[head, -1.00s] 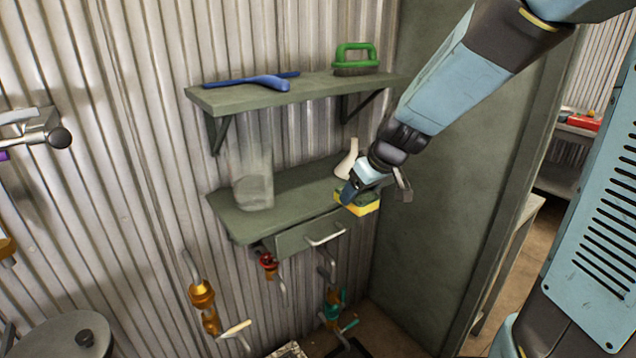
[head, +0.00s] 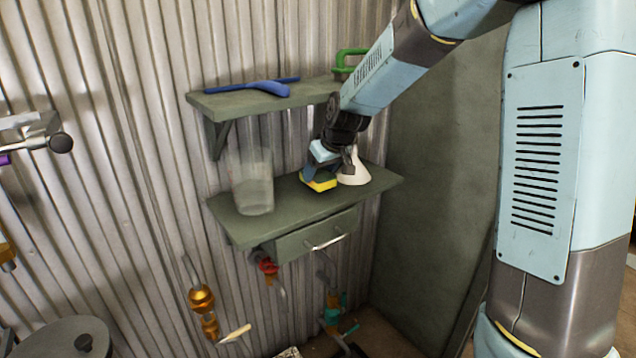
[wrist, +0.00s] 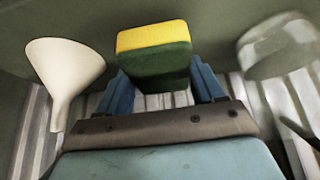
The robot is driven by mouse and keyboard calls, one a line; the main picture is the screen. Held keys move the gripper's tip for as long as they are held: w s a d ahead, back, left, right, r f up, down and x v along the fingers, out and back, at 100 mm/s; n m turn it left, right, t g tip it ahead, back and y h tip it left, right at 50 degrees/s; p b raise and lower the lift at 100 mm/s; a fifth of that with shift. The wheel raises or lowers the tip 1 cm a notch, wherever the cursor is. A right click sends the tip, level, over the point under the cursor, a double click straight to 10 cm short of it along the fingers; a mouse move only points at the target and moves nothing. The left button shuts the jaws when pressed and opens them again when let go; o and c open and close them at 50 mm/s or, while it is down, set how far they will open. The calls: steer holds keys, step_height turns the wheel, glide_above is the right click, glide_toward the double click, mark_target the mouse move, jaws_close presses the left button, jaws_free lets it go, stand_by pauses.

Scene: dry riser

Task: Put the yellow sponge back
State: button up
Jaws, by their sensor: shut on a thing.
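The yellow sponge (head: 320,184) has a dark green layer on one face. My gripper (head: 316,172) is shut on it. In the head view the sponge is at the middle of the lower shelf (head: 285,207), at or just above its surface; I cannot tell whether it touches. In the wrist view the sponge (wrist: 153,52) sits between the two blue fingers (wrist: 160,88), with its yellow layer toward the top of the picture.
A white funnel (head: 354,172) stands close right of the sponge. A clear container (head: 254,185) stands on the shelf's left part. The upper shelf (head: 240,100) above holds a blue tool (head: 262,86) and a green-handled brush (head: 346,56). A drawer (head: 300,241) is under the lower shelf.

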mark_target(323, 175)
steer(key=shift+w+a+f, duration=0.1)
steer(key=shift+w+f, duration=0.05)
steer(key=shift+f, duration=1.6)
steer(key=o, duration=1.1)
steer(key=shift+f, duration=0.1)
steer(key=v, duration=1.2)
steer(key=s+d+r+m+h, duration=0.1)
steer(key=s+d+m, duration=0.1)
steer(key=s+d, duration=0.3)
steer(key=s+d+r+m+h, duration=0.1)
steer(key=s+d, duration=0.5)
steer(key=s, duration=0.8)
steer(key=s+d+r+m+h, duration=0.1)
steer(key=s+d+r+m, duration=0.2)
steer(key=s+d, duration=0.3)
steer(key=s, duration=0.4)
steer(key=shift+d+m+t, duration=0.25)
steer(key=shift+m+t, duration=0.15)
